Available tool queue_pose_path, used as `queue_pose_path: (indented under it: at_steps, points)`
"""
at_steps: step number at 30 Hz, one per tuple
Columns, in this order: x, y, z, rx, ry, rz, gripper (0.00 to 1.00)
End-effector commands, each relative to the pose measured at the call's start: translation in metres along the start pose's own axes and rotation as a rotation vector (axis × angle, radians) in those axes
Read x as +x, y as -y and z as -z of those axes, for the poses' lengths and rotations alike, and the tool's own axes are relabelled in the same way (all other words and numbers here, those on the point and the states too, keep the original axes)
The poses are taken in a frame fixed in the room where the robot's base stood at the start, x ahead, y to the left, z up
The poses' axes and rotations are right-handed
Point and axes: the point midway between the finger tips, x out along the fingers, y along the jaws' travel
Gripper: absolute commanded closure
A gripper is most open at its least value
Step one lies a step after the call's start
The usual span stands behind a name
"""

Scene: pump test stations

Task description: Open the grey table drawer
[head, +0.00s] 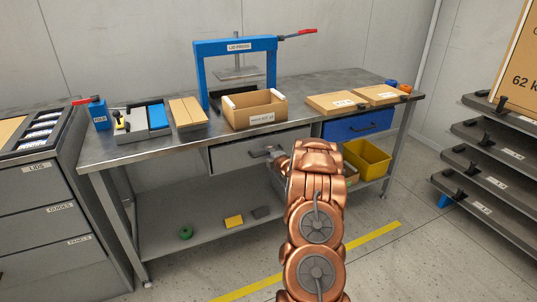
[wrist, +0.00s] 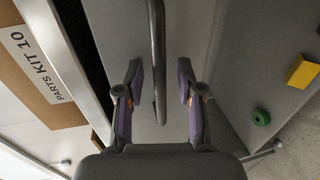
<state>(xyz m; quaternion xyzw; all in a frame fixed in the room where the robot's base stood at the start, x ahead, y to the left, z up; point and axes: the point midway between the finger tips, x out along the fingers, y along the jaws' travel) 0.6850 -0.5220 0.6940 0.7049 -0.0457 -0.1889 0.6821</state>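The grey table drawer (head: 236,156) sits under the left-middle of the workbench top, with a dark bar handle (head: 262,151) on its front. In the wrist view the drawer front (wrist: 125,30) fills the middle and the handle (wrist: 157,60) runs lengthwise between my fingers. My gripper (wrist: 160,85) is open, with one finger on each side of the handle and a visible gap on both sides. In the head view my copper arm hides the right part of the drawer front and most of my gripper. I cannot tell whether the drawer is slightly out.
A blue drawer (head: 358,124) is to the right, above a yellow bin (head: 367,159). The bench top (head: 303,96) holds a blue press (head: 237,45) and a Parts Kit box (head: 254,109). A green ring (head: 185,232) and yellow block (head: 234,221) lie on the lower shelf.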

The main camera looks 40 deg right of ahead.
Motion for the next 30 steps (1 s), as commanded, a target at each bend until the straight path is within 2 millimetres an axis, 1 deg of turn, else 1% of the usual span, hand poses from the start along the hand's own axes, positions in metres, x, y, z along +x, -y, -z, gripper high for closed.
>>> queue_pose_path:
  at_steps: [9, 18, 20, 30]
  points:
    - [0.0014, 0.0002, 0.0, 0.0, 0.0, 0.0, 0.64]
    - [0.0013, 0.0002, -0.0001, 0.0, 0.0, 0.0, 0.95]
    - [0.0013, 0.0003, -0.0001, 0.0, 0.0, 0.001, 1.0]
    - [0.0012, 0.0008, -0.0001, 0.001, 0.001, 0.002, 1.0]
